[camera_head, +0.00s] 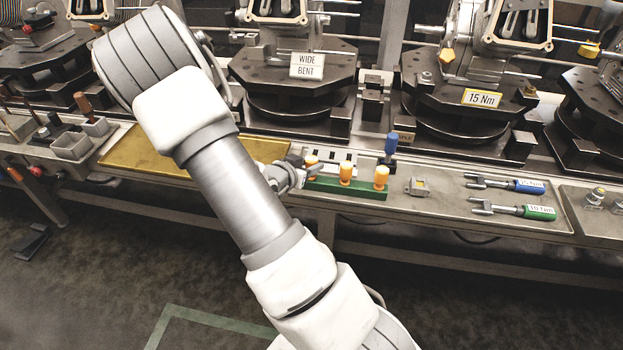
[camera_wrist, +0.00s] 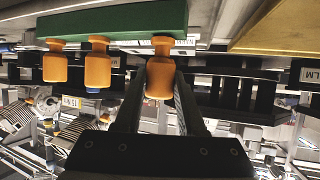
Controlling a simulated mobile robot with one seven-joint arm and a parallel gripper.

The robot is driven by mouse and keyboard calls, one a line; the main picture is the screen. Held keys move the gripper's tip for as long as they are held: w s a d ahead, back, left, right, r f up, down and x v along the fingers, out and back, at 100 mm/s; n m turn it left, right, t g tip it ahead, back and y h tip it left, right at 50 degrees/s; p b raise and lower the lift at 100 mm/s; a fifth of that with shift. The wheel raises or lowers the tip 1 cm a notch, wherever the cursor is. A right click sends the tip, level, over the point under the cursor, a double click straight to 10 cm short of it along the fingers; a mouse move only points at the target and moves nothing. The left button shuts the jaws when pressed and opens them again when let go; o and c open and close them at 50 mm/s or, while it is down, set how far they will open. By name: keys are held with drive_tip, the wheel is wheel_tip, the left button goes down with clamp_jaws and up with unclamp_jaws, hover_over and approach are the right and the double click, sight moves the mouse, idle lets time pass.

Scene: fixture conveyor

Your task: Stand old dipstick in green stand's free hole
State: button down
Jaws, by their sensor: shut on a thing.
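The green stand (camera_head: 345,189) is a low block on the bench in the head view. The wrist view is upside down and shows the green stand (camera_wrist: 120,22) along the top. Three orange-handled dipsticks are lined up at it: a right one (camera_head: 381,177), a middle one (camera_head: 346,173) and a left one (camera_head: 312,160). My gripper (camera_head: 297,172) is at the left one. In the wrist view my gripper (camera_wrist: 160,85) is shut on this orange handle (camera_wrist: 160,78), whose neck meets the stand. I cannot tell how deep it sits. The holes and rods are hidden.
A blue-handled tool (camera_head: 390,146) stands just behind the green stand. A brass-coloured tray (camera_head: 150,155) lies to the left. Blue (camera_head: 515,184) and green (camera_head: 525,211) wrenches lie to the right. Fixtures on black turntables (camera_head: 465,110) line the back.

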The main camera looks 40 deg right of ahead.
drive_tip(key=shift+f, duration=0.25)
idle(0.7)
drive_tip(key=shift+c, duration=2.1)
unclamp_jaws()
drive_tip(key=p+v, duration=0.4)
drive_tip(key=v, duration=1.3)
drive_tip(key=shift+a, duration=0.25)
